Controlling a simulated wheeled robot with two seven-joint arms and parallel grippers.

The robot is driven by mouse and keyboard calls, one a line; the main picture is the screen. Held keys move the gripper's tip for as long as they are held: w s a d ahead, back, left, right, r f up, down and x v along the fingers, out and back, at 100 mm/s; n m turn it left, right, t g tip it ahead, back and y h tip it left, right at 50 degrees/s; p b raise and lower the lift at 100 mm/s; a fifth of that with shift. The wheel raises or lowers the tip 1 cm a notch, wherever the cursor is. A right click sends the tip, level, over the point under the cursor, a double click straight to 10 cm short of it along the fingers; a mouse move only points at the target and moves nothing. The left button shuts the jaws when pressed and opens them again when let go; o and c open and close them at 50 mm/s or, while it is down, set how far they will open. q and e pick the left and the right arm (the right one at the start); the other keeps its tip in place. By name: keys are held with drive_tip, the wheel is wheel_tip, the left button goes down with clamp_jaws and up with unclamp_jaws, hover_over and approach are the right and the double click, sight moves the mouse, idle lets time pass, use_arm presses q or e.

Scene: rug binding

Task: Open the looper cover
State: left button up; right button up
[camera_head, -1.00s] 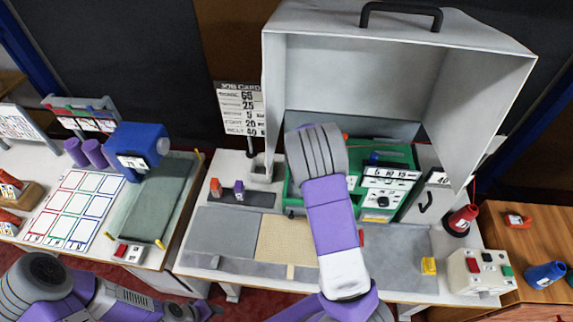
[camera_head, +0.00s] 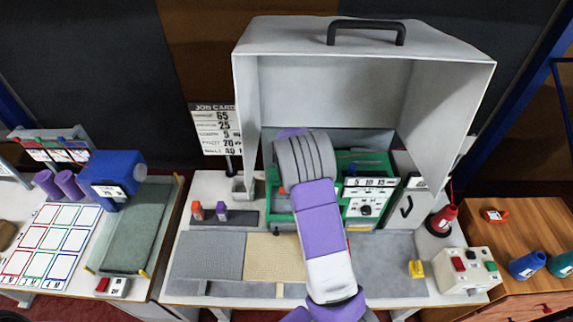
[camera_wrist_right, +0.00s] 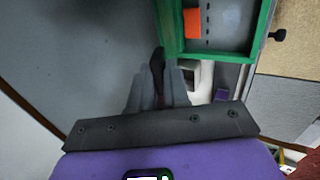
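A green machine (camera_head: 368,165) stands inside a large grey hood (camera_head: 450,80) whose front is open. A grey panel with a black pull (camera_head: 407,206) is at the machine's right end; I cannot tell whether it is the looper cover. My right arm reaches over the machine's left part and hides it and the gripper in the head view. In the right wrist view, my right gripper (camera_wrist_right: 158,92) has its grey fingers close together around or beside a dark narrow piece. A green frame (camera_wrist_right: 172,25) with an orange part inside is just beyond. My left gripper is out of view.
Orange and purple spools (camera_head: 221,211) stand on a dark strip left of the machine. Grey and beige cloth (camera_head: 275,258) lies in front. The hood walls flank my arm.

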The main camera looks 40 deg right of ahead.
drive_tip(key=o, duration=0.4)
drive_tip(key=shift+w+d, duration=0.1)
drive_tip(key=shift+w, duration=0.05)
drive_tip(key=v, duration=0.7)
drive_tip(key=shift+s+r, duration=0.2)
